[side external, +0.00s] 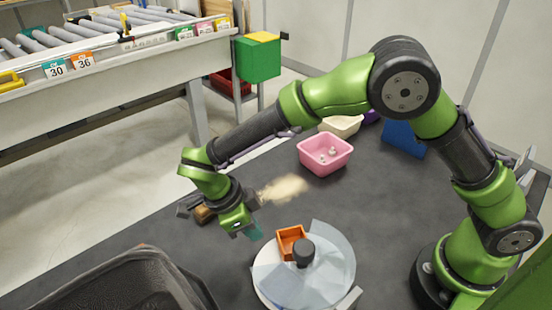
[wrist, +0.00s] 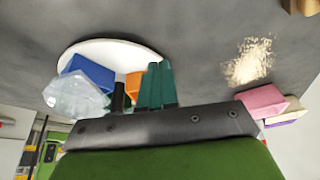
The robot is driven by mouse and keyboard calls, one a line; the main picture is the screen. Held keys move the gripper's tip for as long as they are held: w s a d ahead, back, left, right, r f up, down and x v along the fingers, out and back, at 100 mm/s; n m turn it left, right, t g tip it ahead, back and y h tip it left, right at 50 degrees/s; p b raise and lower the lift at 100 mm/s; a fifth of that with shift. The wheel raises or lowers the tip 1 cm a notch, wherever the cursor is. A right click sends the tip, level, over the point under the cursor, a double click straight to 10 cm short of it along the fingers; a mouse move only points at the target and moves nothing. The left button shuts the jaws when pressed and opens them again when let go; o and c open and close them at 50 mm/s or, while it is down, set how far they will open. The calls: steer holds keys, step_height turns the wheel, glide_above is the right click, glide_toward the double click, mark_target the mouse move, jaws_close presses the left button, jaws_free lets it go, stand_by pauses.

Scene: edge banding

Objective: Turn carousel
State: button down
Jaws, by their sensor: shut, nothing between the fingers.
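The carousel (side external: 262,285) is a round white turntable at the front centre of the side view, with clear panels over it. A black knob (side external: 303,253) stands at its middle and an orange bin (side external: 286,247) sits at its back edge. The wrist view shows its white disc (wrist: 115,46), a blue bin (wrist: 88,72), part of the orange bin (wrist: 133,86) and clear plastic (wrist: 72,97). My gripper (side external: 254,232) is left of the carousel, its teal fingertips apart from the orange bin in the side view. Its fingers (wrist: 156,84) are together and empty.
A pale heap of shavings (side external: 284,188) lies behind my gripper. A pink bin (side external: 325,160) with small white pieces stands farther back. A brown block (side external: 204,214) is partly hidden behind my gripper. A black mesh basket (side external: 120,280) is front left. Dark table between is clear.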

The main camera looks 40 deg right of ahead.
steer(key=shift+s+d, duration=0.3)
steer(key=shift+d, duration=0.3)
steer(key=shift+s+d, duration=0.3)
steer(key=shift+d, duration=0.3)
steer(key=shift+d+m+g, duration=0.3)
steer(key=shift+d+m, duration=0.4)
steer(key=shift+m, duration=0.1)
steer(key=shift+d, duration=0.15)
steer(key=shift+s+d+m+g+y, duration=0.15)
steer(key=shift+d+m+y, duration=0.1)
steer(key=shift+d+m, duration=0.35)
steer(key=shift+s+d+m+g+y, duration=0.15)
steer(key=shift+d+m+y, duration=0.1)
steer(key=shift+d+m, duration=0.55)
steer(key=shift+m, duration=0.2)
steer(key=shift+s+d, duration=0.3)
steer(key=shift+d, duration=0.25)
steer(key=shift+s+d, duration=0.3)
steer(key=shift+d, duration=0.2)
steer(key=shift+s+d+m+g+y, duration=0.35)
steer(key=shift+d+m, duration=0.15)
steer(key=shift+m, duration=0.2)
